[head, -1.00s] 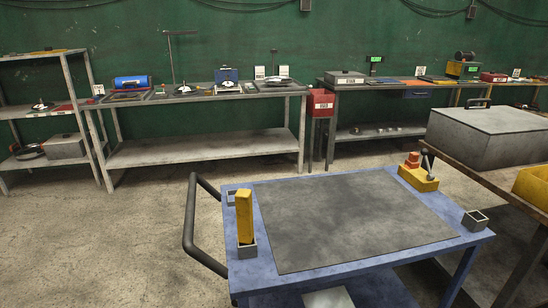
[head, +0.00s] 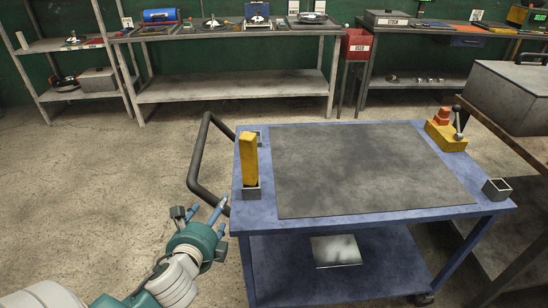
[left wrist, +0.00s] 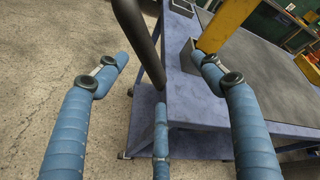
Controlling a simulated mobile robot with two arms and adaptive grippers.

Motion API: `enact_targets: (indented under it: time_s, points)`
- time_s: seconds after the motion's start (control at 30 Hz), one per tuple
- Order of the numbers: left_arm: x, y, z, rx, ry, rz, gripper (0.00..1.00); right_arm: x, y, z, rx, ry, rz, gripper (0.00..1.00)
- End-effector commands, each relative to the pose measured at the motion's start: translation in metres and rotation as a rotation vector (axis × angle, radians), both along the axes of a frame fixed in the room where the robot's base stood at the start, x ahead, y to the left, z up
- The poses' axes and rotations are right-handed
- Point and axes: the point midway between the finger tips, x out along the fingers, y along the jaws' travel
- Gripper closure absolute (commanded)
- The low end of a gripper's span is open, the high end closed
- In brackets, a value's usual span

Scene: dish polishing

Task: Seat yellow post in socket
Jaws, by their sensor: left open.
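The yellow post (head: 249,160) stands at the near left corner of the blue cart, tilted slightly. Its foot is at the grey square socket (head: 252,193); how deep it sits I cannot tell. In the left wrist view the post (left wrist: 224,22) leans at the top right, with the socket (left wrist: 187,56) at its foot, partly behind a finger. My left gripper (head: 205,211) is open and empty, left of and below the post, beside the cart handle. Its blue fingers (left wrist: 160,80) are spread in the left wrist view. My right gripper is not in view.
The black cart handle (head: 197,150) curves close to my left gripper. Open floor lies left.

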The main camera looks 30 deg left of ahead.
Motion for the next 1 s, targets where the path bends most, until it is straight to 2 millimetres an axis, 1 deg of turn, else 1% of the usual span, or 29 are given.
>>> enact_targets:
  time_s: [0.03, 0.1, 0.2, 0.3, 0.4, 0.5, 0.57, 0.8, 0.9, 1.0]
  points:
    - [0.006, -0.001, 0.033, 0.117, -0.029, -0.054, 0.32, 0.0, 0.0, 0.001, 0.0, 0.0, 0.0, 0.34]
    - [0.016, 0.0, 0.056, 0.294, -0.042, -0.131, 0.32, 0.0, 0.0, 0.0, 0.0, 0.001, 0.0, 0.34]
    - [0.03, -0.003, 0.085, 0.537, -0.06, -0.233, 0.32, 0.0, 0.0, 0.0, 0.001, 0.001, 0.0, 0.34]
    - [0.04, -0.009, 0.107, 0.758, -0.072, -0.316, 0.32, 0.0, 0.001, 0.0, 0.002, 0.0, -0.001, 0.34]
    - [0.046, -0.015, 0.121, 0.914, -0.08, -0.369, 0.32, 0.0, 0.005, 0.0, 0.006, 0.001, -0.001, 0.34]
    - [0.052, -0.018, 0.127, 0.984, -0.084, -0.391, 0.32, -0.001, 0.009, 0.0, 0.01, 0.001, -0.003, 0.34]
    - [0.058, -0.017, 0.128, 0.995, -0.085, -0.393, 0.32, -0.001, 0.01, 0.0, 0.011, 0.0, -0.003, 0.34]
    - [0.092, -0.012, 0.128, 0.991, -0.086, -0.392, 0.32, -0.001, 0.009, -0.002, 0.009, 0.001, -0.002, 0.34]
    - [0.1, -0.011, 0.127, 0.989, -0.085, -0.393, 0.32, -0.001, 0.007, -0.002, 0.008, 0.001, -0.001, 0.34]
    - [0.105, -0.01, 0.127, 0.989, -0.084, -0.393, 0.32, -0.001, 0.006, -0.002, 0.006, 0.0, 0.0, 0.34]
